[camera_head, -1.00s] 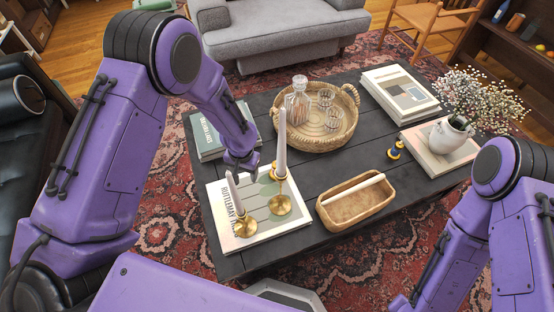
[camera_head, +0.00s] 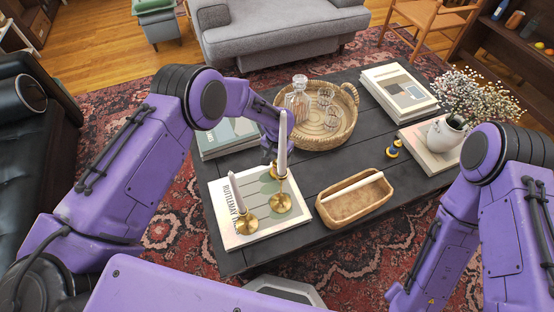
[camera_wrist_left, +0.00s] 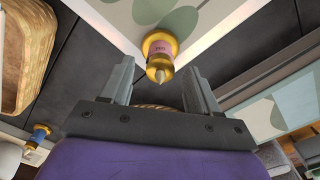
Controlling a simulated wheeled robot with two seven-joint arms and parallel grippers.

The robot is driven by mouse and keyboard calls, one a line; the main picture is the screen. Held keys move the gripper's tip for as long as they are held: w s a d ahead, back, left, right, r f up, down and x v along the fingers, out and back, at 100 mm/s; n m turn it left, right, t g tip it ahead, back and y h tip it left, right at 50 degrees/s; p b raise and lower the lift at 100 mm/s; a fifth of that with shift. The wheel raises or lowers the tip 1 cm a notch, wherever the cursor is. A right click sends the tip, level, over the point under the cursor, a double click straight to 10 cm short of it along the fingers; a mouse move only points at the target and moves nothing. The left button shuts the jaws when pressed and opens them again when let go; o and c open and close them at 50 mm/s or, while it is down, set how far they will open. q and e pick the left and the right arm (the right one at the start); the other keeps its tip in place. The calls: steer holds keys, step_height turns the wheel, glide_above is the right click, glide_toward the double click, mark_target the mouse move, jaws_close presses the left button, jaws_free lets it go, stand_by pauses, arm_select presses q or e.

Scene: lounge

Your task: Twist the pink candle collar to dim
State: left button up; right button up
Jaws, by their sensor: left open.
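In the left wrist view, the pink candle collar (camera_wrist_left: 160,49) is a pink band with small lettering between gold-coloured rings, with a pale tip. My left gripper (camera_wrist_left: 158,72) is open, with one grey finger on each side of the collar's near end; I cannot tell whether either finger touches it. In the head view, my left gripper (camera_head: 268,148) is low behind the tall white candle (camera_head: 282,145), near the far side of the white book (camera_head: 240,205). The pink collar is hidden there. My right arm shows at the right, but its gripper is out of view.
Brass candlesticks (camera_head: 280,203) with white candles stand on the book. A wooden bowl (camera_head: 350,207) holds a white candle. A small gold-and-blue piece (camera_head: 394,149) stands farther right. A wicker tray (camera_head: 325,138) with a decanter (camera_head: 298,97) sits behind.

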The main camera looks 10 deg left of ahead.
arm_select(q)
steer(key=shift+f, duration=0.35)
steer(key=c, duration=1.1)
steer(key=shift+o, duration=0.2)
steer(key=shift+m, duration=0.4)
steer(key=shift+m+b, duration=0.6)
steer(key=shift+m, duration=0.4)
steer(key=m, duration=0.2)
steer(key=shift+m+b, duration=0.35)
steer(key=shift+m, duration=0.05)
steer(key=m+b, duration=0.1)
steer(key=m, duration=0.5)
steer(key=shift+w, duration=0.1)
